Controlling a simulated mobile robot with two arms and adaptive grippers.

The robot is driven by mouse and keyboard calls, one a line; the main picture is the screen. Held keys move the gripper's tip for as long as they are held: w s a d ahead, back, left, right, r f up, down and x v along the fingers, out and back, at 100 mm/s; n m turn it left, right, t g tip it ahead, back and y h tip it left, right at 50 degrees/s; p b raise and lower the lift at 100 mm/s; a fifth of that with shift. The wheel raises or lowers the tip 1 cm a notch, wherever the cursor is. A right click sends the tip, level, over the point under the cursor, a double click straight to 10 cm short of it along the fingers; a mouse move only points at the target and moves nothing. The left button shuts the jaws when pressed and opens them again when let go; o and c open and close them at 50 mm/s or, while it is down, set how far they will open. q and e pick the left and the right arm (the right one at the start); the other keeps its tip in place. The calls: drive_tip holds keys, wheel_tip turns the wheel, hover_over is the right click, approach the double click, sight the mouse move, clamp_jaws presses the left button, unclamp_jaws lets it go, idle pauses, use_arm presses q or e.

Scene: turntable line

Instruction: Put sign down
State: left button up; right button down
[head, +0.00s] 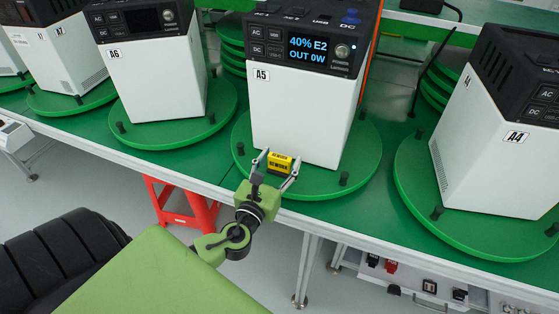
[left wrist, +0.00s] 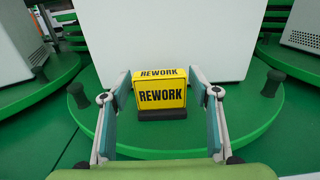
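The sign is a small yellow block marked REWORK on a black base. In the head view the sign (head: 279,162) stands upright in front of the white power unit labelled A5 (head: 300,120), on its green turntable (head: 362,150). My left gripper (head: 275,168) has one finger on each side of the sign. In the left wrist view the sign (left wrist: 162,97) is between the fingertips. A narrow gap seems to show on the left, and the right fingertip is very close to its edge; contact is unclear. My right gripper is not in view.
Units A6 (head: 155,80) and A4 (head: 500,130) stand on neighbouring turntables. Short black pegs, such as one (head: 344,178), rise from the turntable rim. A red stool (head: 190,208) is below the table edge. Green table shows between the turntables.

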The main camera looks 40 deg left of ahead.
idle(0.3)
use_arm(q)
drive_tip(key=shift+r, duration=0.25)
drive_tip(key=b+v, duration=0.1)
drive_tip(key=v, duration=1.1)
drive_tip(key=shift+f, duration=0.15)
